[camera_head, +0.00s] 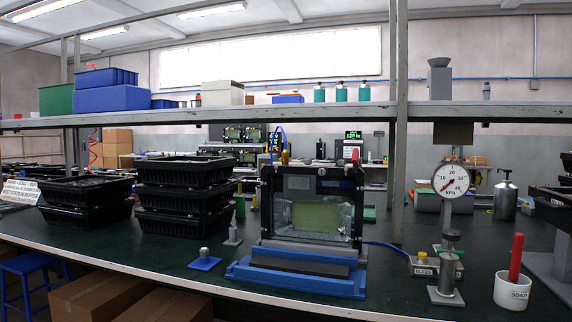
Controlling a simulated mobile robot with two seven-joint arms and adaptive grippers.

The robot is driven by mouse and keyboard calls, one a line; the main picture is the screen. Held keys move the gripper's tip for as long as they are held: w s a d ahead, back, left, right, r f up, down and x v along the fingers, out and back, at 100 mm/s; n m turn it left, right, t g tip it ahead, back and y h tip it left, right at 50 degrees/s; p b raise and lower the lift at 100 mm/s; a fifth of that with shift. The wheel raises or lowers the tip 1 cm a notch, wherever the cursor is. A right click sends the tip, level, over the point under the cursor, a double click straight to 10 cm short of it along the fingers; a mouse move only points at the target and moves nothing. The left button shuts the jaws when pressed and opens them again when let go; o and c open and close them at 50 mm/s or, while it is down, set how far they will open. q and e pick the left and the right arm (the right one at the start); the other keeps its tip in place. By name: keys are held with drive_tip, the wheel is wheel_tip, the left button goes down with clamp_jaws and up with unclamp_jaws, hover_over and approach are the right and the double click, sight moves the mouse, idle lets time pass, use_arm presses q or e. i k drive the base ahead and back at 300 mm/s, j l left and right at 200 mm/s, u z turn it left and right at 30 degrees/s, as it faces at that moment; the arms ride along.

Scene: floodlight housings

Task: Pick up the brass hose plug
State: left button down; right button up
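I cannot single out the brass hose plug with certainty. A small yellow-brass piece (285,157) stands at the top left of the floodlight housing, near a blue hose (274,138). Neither of my grippers is in view.
Stacked black trays (184,198) stand left. A pressure gauge (452,180) on a post, a metal post stand (446,295), a white soap cup (512,291) with a red handle and a metal sprayer (505,200) stand right. A blue-based peg (204,260) sits front left. A shelf crosses above.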

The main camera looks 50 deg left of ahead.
sight(285, 155)
drive_tip(key=u, duration=1.45)
